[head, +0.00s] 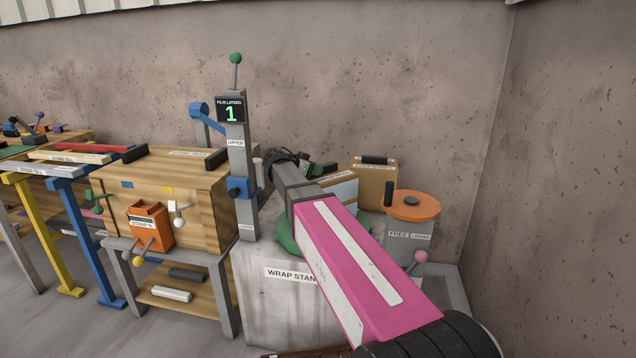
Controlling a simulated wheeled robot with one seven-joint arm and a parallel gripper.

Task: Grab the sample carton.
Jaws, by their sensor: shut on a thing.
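A carton (345,190) with a pale blue and white face stands over the green turntable of the wrap stand, partly hidden behind my arm. I take it for the sample carton, but I cannot read a name on it. My gripper (318,169) is at the carton's top, by its dark handle, and is shut on it. The fingertips are small and partly hidden, so their exact hold is unclear. I cannot tell whether the carton rests on the turntable or is lifted. A second brown carton (377,188) with a black handle stands just behind, to the right.
The wrap stand (268,300) has a grey post (238,150) with a display reading 1, left of my gripper. An orange-topped grey drum (412,208) stands at right. A wooden cabinet (165,195) with an orange box is at left. Walls close the back and right.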

